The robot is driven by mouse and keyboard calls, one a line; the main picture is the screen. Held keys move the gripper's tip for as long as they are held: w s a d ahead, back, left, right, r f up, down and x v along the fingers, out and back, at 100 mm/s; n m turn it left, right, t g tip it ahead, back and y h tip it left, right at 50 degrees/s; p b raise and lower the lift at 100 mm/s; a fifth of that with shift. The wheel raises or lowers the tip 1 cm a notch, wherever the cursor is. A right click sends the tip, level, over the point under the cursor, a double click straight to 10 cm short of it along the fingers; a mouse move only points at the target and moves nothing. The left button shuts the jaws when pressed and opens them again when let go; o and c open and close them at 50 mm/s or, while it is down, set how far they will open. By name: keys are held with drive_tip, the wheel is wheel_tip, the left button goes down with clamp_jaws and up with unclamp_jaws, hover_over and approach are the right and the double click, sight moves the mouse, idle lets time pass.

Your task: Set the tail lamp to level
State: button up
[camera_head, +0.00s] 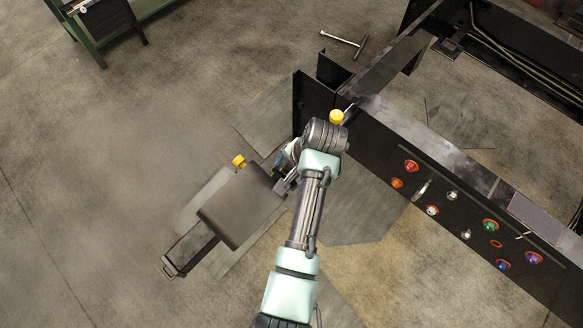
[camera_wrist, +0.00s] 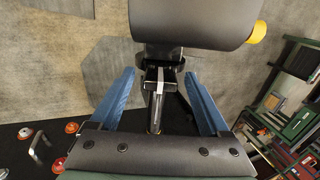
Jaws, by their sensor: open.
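My gripper (camera_wrist: 159,80) is open, its two blue fingers standing apart on either side of a metal stem and bracket (camera_wrist: 157,100). I cannot tell whether either finger touches it. In the head view my gripper (camera_head: 281,163) is mostly hidden by my arm, at the near end of the black chassis. A dark rounded block (camera_head: 240,207), which seems to be the tail lamp, lies beyond the gripper, slanted in the picture. It also fills the top of the wrist view (camera_wrist: 190,22). A yellow knob (camera_head: 239,161) sits beside it. Its exact tilt is hard to tell.
The black chassis rail (camera_head: 420,165) runs to the right with several coloured lamps and a handle (camera_head: 421,190). Another yellow knob (camera_head: 336,117) is behind my wrist. A T-shaped tool (camera_head: 345,40) lies on the floor. A green bench (camera_head: 95,25) stands upper left. Left floor is clear.

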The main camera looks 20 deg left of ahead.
drive_tip(key=shift+a+f, duration=0.1)
drive_tip(key=shift+f, duration=0.2)
clamp_jaws()
idle(1.3)
